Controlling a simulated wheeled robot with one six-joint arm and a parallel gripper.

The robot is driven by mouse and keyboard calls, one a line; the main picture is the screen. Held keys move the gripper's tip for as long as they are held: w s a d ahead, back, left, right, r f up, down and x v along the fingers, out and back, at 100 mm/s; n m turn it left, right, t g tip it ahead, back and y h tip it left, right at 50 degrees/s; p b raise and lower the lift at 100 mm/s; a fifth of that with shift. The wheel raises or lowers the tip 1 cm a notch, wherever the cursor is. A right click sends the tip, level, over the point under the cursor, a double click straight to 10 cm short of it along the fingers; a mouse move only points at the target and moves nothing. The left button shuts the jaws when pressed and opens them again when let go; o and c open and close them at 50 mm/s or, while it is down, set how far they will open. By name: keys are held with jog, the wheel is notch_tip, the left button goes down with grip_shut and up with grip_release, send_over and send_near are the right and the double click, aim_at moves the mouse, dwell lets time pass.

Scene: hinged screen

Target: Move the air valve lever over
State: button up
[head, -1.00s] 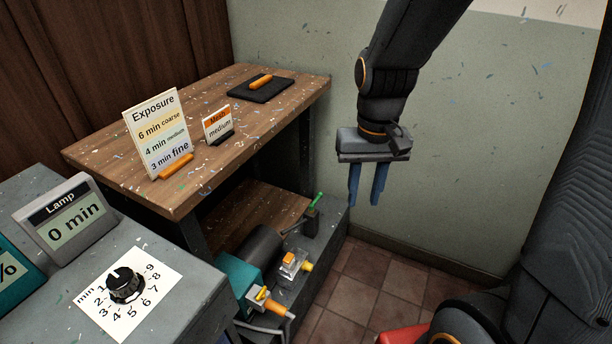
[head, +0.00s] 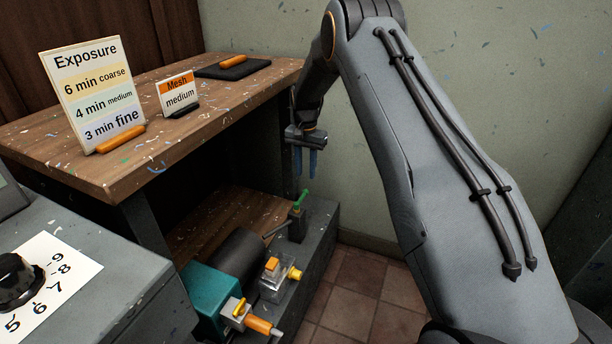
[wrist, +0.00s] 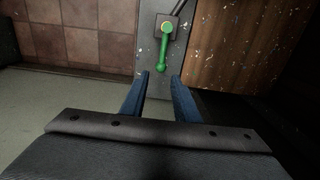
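The green air valve lever (head: 301,198) sits on top of a dark valve block (head: 297,224) at the far end of the grey ledge. In the wrist view the lever (wrist: 161,57) lies with its arm pointing toward my fingers, its round pivot at the far end. My gripper (head: 305,176) hangs fingers down a little above the lever in the head view. In the wrist view my gripper (wrist: 160,77) is open, its two blue fingers apart with nothing between them. The lever's near end is just beyond the fingertips there; I see no contact.
A black cylinder (head: 235,258), a teal unit (head: 207,295) and a clear block with an orange top (head: 273,276) stand along the ledge. The wooden table (head: 90,168) overhangs to the left, bearing an Exposure sign (head: 92,92). Tiled floor (head: 350,308) lies open to the right.

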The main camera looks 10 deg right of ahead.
aim_at(306, 190)
jog(key=shift+w+f+b, duration=0.15)
jog(key=shift+f+b, duration=1.4)
jog(key=shift+f, duration=2.5)
jog(key=c, duration=0.5)
jog(key=shift+s+d+m, duration=0.35)
jog(key=shift+m, duration=0.35)
jog(key=shift+s+d+m, duration=0.35)
jog(key=shift+m, duration=0.35)
jog(key=shift+c, duration=0.2)
jog(key=s+d+m, duration=0.1)
jog(key=s+m, duration=0.6)
jog(key=m, duration=0.4)
jog(key=shift+d, duration=0.3)
jog(key=s+m, duration=0.1)
jog(key=s+a+m, duration=0.1)
jog(key=m, duration=0.1)
jog(key=s+m, duration=0.1)
jog(key=shift+a+m, duration=0.25)
jog(key=shift+m, duration=0.15)
